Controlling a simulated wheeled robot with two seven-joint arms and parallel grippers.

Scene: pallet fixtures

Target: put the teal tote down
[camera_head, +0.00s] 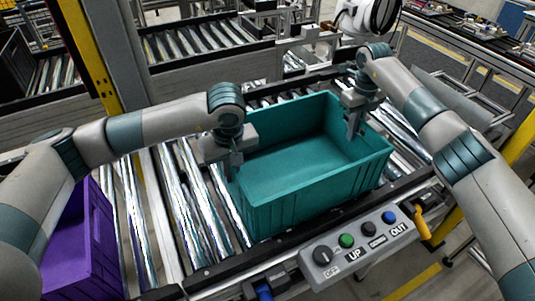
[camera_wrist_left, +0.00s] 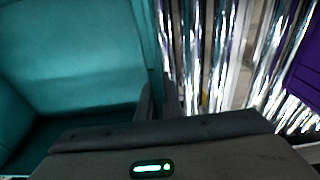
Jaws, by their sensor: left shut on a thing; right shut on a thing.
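The teal tote (camera_head: 318,193) is empty and stands upright over the roller conveyor in the middle of the head view. I cannot tell whether its base touches the rollers. My left gripper (camera_head: 232,170) is shut on the tote's left wall. My right gripper (camera_head: 352,130) is shut on the tote's wall at the far right. In the left wrist view the tote's inside (camera_wrist_left: 70,60) fills the left part, and the left gripper's fingers (camera_wrist_left: 157,102) straddle its rim.
Metal rollers (camera_head: 180,200) run left of the tote. A purple tote (camera_head: 88,245) stands at the lower left. A control panel (camera_head: 362,243) with several knobs and buttons is fixed in front of the conveyor's front rail. A yellow post (camera_head: 88,55) rises at the back left.

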